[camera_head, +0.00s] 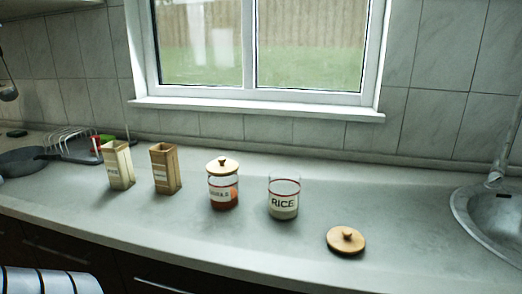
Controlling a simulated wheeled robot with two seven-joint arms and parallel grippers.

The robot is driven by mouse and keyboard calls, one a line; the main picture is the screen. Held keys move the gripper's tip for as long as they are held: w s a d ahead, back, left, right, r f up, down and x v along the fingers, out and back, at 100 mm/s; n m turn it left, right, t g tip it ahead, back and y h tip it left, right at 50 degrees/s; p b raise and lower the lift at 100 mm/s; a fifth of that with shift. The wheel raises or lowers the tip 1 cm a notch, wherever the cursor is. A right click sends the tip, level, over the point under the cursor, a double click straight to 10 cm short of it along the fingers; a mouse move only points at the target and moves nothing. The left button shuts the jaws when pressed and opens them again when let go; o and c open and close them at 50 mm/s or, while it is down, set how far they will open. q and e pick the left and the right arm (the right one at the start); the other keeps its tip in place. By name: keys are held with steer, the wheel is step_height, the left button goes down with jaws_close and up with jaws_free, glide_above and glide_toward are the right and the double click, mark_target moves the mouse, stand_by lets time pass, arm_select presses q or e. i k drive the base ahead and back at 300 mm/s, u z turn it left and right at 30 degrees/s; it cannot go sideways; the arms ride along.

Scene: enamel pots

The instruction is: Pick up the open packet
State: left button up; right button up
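Two tall paper packets stand upright on the left part of the counter. The left packet (119,168) is cream with a label on its front; its lettering is too small to read surely. The right packet (164,170) is brown with a pale label. Both tops look open and squared off, but the picture is too small to tell surely whether each is open. The packets stand apart with a narrow gap between them. Neither of my grippers is in view.
Right of the packets stand a lidded jar with orange-brown contents (223,190) and an open jar marked RICE (284,203). A wooden lid (346,240) lies near the front. A dish rack (75,147) and dark pan (24,161) are left, a sink (490,215) right.

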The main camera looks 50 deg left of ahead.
mark_target(116, 156)
steer(key=u, duration=2.45)
